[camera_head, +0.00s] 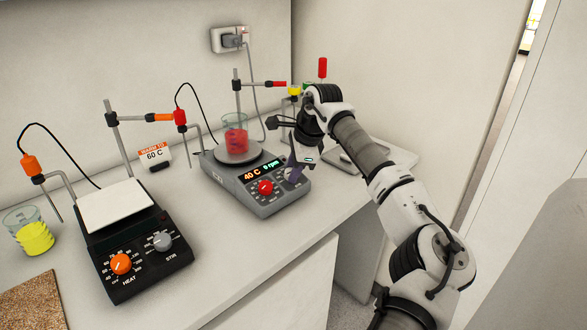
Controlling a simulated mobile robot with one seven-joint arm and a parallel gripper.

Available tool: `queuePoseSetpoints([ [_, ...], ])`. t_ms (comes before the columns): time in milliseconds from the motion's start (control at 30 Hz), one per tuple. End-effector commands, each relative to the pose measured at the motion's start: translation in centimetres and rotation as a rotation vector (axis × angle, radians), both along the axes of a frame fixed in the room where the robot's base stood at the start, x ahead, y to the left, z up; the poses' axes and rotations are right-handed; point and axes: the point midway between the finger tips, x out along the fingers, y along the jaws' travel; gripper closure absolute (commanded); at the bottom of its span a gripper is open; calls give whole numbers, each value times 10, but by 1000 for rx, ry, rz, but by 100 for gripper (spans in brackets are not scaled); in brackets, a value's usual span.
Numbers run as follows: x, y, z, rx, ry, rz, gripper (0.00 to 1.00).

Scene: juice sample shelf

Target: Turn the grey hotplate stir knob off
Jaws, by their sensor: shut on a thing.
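The grey hotplate (262,206) stands in the middle of the bench with a beaker of red liquid (236,140) on its round top plate. Its display (259,171) shows 40 C in red and what looks like 0 rpm in green. A red knob (265,187) shows on the left of its front panel. My gripper (293,175) points down at the right side of this panel, where it is shut on the stir knob. The fingers hide that knob, so its pointer cannot be seen.
A black hotplate (140,262) with an orange heat knob (121,264) and a grey stir knob (162,241) stands at left. A beaker of yellow liquid (36,238) is beside it. A rod stand (237,95) rises behind the grey hotplate. A wall closes the back.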

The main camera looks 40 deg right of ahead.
Motion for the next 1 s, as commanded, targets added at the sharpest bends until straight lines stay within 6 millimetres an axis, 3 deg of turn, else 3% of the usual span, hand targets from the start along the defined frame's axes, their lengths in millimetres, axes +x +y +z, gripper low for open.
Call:
queuePoseSetpoints([
  [567,1,0,2,-9,-5,29,92],
  [600,1,0,2,-9,-5,29,64],
  [733,1,0,1,-9,-4,29,48],
  [1000,0,0,1,-9,-2,29,48],
])
